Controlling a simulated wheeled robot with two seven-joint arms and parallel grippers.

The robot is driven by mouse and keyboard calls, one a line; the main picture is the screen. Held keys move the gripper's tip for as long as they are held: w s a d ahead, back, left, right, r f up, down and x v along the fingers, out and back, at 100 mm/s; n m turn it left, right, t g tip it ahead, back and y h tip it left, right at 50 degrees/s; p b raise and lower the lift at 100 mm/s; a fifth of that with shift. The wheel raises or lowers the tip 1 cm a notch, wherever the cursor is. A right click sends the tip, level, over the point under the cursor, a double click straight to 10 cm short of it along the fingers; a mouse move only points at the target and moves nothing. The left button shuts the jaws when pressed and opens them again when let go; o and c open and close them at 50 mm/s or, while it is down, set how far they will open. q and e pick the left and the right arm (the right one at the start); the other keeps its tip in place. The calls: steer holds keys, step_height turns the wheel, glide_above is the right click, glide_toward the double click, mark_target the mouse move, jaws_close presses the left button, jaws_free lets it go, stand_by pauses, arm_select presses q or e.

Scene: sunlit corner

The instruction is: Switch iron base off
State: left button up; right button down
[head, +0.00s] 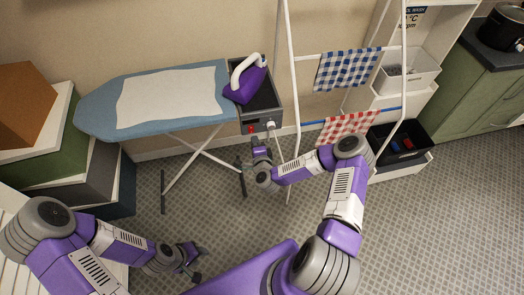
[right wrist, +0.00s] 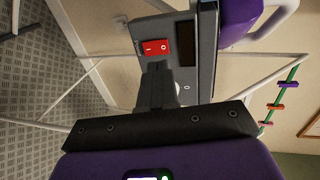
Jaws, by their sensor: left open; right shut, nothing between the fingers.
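The grey iron base (head: 264,114) is at the right end of the ironing board. A red rocker switch (right wrist: 156,47) with white marks is on its front panel (right wrist: 201,70). The switch is small in the head view (head: 251,128); I cannot tell which way it is tipped. The purple and white iron (head: 247,82) rests on the base. My right gripper (head: 261,143) is shut and empty just in front of the panel. In the right wrist view its fingertips (right wrist: 157,67) are close below the switch; contact is unclear. My left gripper (head: 194,261) is open and empty, low over the floor.
The blue ironing board (head: 95,108) carries a white cloth (head: 172,97). A white drying rack (head: 288,60) with checkered towels (head: 347,69) stands right of the base, near my right arm. Boxes (head: 55,150) are stacked at left.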

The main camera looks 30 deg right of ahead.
steer(key=r+v, duration=0.1)
steer(key=v, duration=0.7)
steer(key=shift+r+p, duration=0.3)
steer(key=shift+p, duration=0.15)
steer(key=shift+w, duration=0.1)
steer(key=shift+a, duration=0.15)
steer(key=s+a+f+n+g+y, duration=0.4)
steer(key=s+a+f+n+g, duration=0.1)
steer(key=s+a+n, duration=0.15)
steer(key=s+a+f+n+g+y, duration=0.4)
steer(key=s+a+f+n, duration=0.1)
steer(key=a+n, duration=0.25)
steer(key=s+n+g, duration=0.4)
steer(key=s+g, duration=0.1)
steer(key=s, duration=0.4)
steer(key=shift+a+f, duration=0.2)
steer(key=shift+a, duration=0.05)
